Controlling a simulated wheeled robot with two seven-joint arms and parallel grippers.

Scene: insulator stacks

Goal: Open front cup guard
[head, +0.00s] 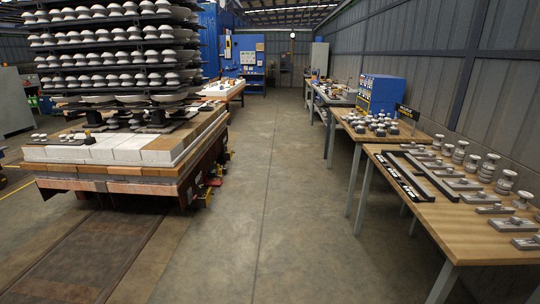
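No part is clearly recognisable as the front cup guard. A long dark frame or rail (403,176) lies along the left side of the near right workbench, with small light pieces in it. A kiln-car-like cart (150,178) at the left carries dark racks of white insulators (95,55). Small dark and metal pieces sit on the cart's top, too small to tell apart. Neither of my grippers is in view.
The near wooden workbench (470,228) holds several metal fittings and insulator parts. A second bench (372,135) behind it holds more parts and a blue cabinet (378,94). The concrete aisle (262,185) between cart and benches is clear. Floor rails (70,255) run from the cart.

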